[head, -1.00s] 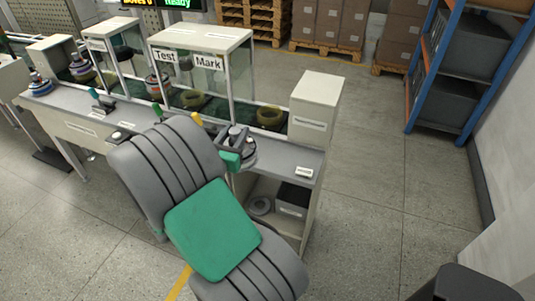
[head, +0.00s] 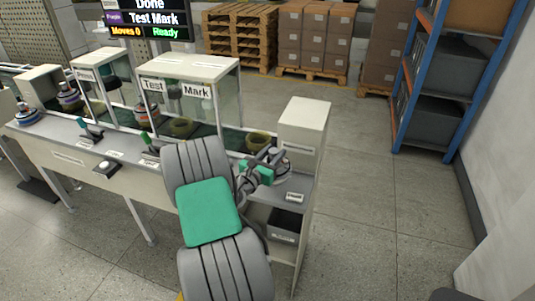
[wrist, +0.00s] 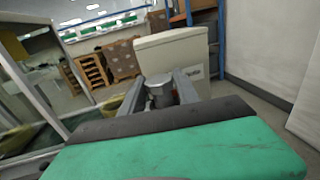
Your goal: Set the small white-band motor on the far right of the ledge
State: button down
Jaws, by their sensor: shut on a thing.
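My gripper (head: 266,164) is over the right end of the grey ledge (head: 300,182), in front of the white box. It also shows in the wrist view (wrist: 172,84), its two fingers shut on a grey, round motor-like part (wrist: 160,92). A white label (head: 295,197) lies at the ledge's front right.
A white box (head: 303,130) stands at the ledge's right end; it also shows close ahead in the wrist view (wrist: 172,58). The glass Test Mark cabinet (head: 190,95) stands left. An olive ring (head: 258,140) sits behind my gripper. Banded motors (head: 27,115) stand far left. A dark bin (head: 287,226) sits below.

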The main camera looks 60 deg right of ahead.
jog(key=shift+w+d+f, duration=0.25)
jog(key=shift+d+f, duration=0.9)
jog(key=shift+d, duration=0.1)
jog(key=shift+d+f, duration=0.2)
jog(key=shift+f, duration=1.5)
jog(key=shift+f, duration=0.15)
jog(key=c, duration=1.3)
grip_release()
jog(key=shift+a+f, duration=0.1)
jog(key=shift+f, duration=0.15)
jog(key=shift+c, duration=0.2)
jog(key=o, duration=0.4)
jog(key=shift+o, duration=0.2)
jog(key=shift+r, duration=0.15)
